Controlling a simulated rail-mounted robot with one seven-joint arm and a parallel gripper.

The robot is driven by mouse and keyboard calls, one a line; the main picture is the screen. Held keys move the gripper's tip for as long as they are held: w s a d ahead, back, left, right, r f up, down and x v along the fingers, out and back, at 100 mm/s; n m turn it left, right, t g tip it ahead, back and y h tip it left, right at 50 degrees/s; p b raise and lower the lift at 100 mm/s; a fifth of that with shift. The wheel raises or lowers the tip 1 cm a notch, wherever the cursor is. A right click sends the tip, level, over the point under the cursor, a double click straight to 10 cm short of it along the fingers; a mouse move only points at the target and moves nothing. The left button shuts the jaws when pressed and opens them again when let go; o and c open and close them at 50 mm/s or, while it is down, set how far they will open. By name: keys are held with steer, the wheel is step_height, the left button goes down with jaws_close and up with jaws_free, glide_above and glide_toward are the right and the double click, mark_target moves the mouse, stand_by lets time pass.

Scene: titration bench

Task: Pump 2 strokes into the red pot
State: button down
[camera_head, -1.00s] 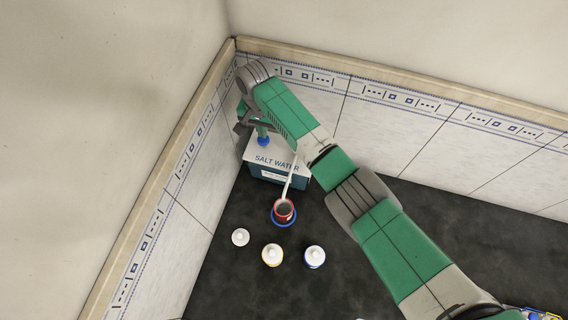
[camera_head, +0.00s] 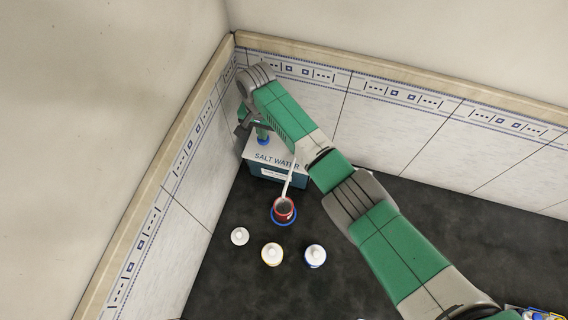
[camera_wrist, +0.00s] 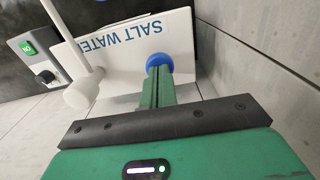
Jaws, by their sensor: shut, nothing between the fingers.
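The salt water box (camera_head: 278,172) stands in the bench corner, with a white lettered top that also shows in the wrist view (camera_wrist: 110,50). A round blue knob (camera_head: 264,141) is on its top; it shows in the wrist view (camera_wrist: 158,61) too. My gripper (camera_head: 262,131) is shut and empty, pointing down at the knob. Its green fingers (camera_wrist: 160,72) overlap the knob's edge; I cannot tell whether they touch it. A white spout (camera_head: 288,178) runs from the box toward the red pot (camera_head: 284,207). The pot has a dark inside and stands on a blue ring (camera_head: 284,222).
A small white-topped container (camera_head: 239,236), a yellow-rimmed one (camera_head: 272,254) and a blue-rimmed one (camera_head: 315,256) stand in front of the pot. Tiled walls (camera_head: 190,150) close in on the box.

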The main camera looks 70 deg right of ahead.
steer(key=shift+f, duration=0.4)
steer(key=shift+r, duration=0.1)
step_height(320, 180, up, 3)
steer(key=p, duration=0.3)
steer(key=shift+r+p, duration=0.15)
steer(key=shift+p, duration=0.15)
stand_by(0.4)
steer(key=shift+f+b, duration=1.2)
steer(key=shift+f, duration=0.6)
steer(key=shift+r, duration=0.1)
